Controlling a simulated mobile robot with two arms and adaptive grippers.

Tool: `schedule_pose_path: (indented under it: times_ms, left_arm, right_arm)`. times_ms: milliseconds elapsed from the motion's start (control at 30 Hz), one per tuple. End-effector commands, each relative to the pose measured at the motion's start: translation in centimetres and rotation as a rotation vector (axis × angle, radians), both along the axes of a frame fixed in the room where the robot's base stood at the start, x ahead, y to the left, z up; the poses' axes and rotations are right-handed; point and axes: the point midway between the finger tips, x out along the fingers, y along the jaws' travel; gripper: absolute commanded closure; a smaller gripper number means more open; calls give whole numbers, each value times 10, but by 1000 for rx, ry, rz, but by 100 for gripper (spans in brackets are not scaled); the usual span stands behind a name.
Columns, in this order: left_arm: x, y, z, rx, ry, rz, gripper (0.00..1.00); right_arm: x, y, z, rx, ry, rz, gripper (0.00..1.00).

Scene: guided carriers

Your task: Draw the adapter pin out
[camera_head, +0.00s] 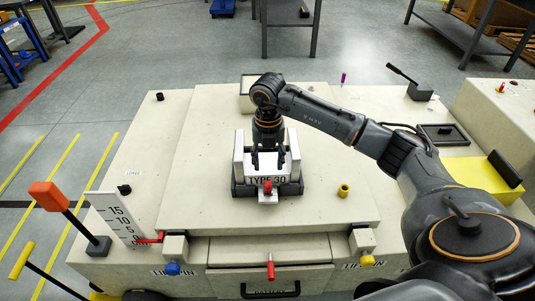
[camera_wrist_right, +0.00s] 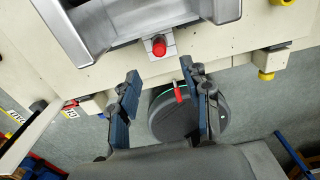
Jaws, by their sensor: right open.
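The adapter (camera_head: 267,182), a pale block marked TYPE 30 in a dark cradle, sits on the middle of the carrier's beige top. A red-knobbed pin (camera_head: 267,187) stands in a small plate at its front; the knob also shows in the right wrist view (camera_wrist_right: 159,46), seated against the plate. My right gripper (camera_head: 268,163) points down over the adapter, behind the red knob. In the wrist view its two fingers (camera_wrist_right: 160,78) are apart and empty, and the knob is clear of them. My left gripper is not in view.
A second red pin (camera_head: 270,267) stands at the carrier's front edge above a drawer handle. Blue (camera_head: 172,268) and yellow (camera_head: 367,261) knobs flank it. An orange-topped lever (camera_head: 48,196) and a numbered scale (camera_head: 118,219) stand at left. The top around the adapter is mostly clear.

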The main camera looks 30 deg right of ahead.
Motion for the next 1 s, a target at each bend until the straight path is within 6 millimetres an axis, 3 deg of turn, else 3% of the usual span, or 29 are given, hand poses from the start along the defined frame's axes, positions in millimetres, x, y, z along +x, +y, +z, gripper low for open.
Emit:
schedule_pose_path:
  times_ms: [100,433,633,933,967,1000]
  left_arm:
    - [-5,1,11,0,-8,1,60]
    - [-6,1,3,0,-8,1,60]
    - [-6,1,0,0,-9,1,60]
    - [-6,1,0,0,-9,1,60]
    - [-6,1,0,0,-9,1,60]
    - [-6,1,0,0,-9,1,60]
  right_arm:
    - [-1,1,-29,1,4,0,52]
    - [0,1,-85,3,1,1,52]
    - [0,1,-99,4,0,3,52]
    - [0,1,-101,3,-1,3,52]
    - [0,1,-101,3,-1,3,54]
    - [0,1,-101,3,-1,3,62]
